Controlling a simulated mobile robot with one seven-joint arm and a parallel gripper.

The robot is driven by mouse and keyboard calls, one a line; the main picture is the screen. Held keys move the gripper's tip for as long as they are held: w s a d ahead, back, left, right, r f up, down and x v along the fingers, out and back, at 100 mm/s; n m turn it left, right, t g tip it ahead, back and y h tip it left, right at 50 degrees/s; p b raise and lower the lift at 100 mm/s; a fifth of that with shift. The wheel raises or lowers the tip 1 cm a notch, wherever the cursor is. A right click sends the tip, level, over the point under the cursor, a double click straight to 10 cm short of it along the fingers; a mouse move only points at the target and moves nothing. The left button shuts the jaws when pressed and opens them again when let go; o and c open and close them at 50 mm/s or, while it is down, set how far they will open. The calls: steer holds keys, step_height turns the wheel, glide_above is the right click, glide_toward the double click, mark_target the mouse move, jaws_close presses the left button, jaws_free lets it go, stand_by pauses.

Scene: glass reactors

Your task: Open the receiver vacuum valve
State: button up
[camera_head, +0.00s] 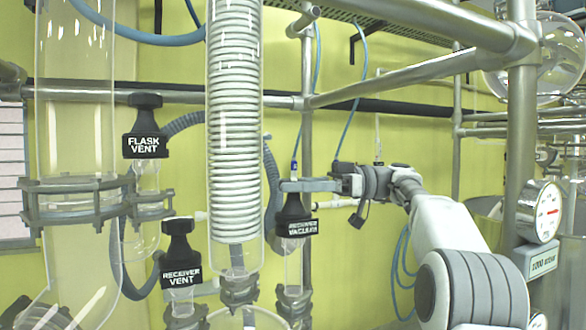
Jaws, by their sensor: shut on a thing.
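The receiver vacuum valve (295,215) is a black knob with a white "RECEIVER VACUUM" label, right of the coiled glass column. It stands upright on a clear glass stem. My gripper (292,186) reaches in from the right, its grey fingers level and shut on the top of this knob. The fingers cover the knob's upper end. The inside of the valve is not visible, so I cannot tell how far it is turned.
The receiver vent valve (181,262) and flask vent valve (146,135) stand to the left. The coiled glass column (234,130) is close left of my gripper. Metal pipes (400,82) cross above and behind. A pressure gauge (540,211) is at the right.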

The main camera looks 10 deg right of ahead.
steer(key=shift+r+n+g+p, duration=0.2)
steer(key=shift+n+g+p, duration=0.55)
steer(key=shift+g, duration=0.35)
steer(key=shift+f+n+g+p, duration=0.15)
steer(key=shift+n+g+p, duration=0.15)
steer(key=shift+g, duration=0.2)
steer(key=o, duration=1.4)
steer(key=shift+f+t+b, duration=0.2)
steer(key=shift+t+b, duration=0.3)
steer(key=shift+b, duration=0.1)
